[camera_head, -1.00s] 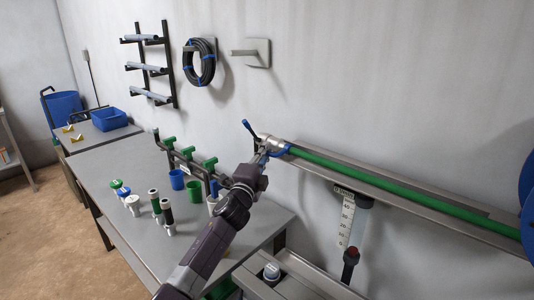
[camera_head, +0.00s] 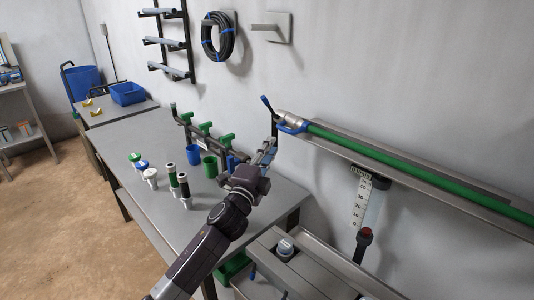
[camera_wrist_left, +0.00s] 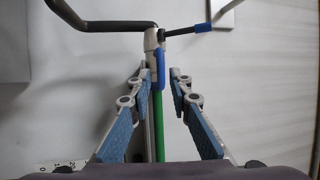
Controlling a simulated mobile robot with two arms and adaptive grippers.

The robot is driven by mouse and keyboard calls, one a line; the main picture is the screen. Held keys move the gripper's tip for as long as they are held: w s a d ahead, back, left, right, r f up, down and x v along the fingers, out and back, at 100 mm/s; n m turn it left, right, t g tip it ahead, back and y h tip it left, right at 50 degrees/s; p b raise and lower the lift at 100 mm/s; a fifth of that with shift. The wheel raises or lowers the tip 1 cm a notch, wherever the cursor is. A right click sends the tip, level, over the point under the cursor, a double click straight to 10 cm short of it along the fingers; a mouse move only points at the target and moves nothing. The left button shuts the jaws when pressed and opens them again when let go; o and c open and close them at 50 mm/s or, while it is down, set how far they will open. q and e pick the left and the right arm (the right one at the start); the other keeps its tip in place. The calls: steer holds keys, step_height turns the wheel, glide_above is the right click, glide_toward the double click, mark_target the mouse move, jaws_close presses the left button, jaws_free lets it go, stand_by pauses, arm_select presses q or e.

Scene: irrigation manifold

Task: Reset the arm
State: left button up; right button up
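My left arm reaches up from the bottom of the head view. Its left gripper (camera_head: 266,152) is over the far right end of the grey workbench (camera_head: 140,150), just below and left of the valve fitting (camera_head: 290,121) on the green pipe. In the left wrist view the two blue-padded fingers (camera_wrist_left: 159,75) stand apart with nothing gripped. My right gripper is in neither view.
A grey wall ledge (camera_head: 420,172) carries the green pipe at right. A steel cart (camera_head: 300,268) is at lower right.

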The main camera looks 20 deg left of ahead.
arm_select(q)
steer(key=shift+s+f, duration=0.2)
steer(key=shift+s, duration=0.75)
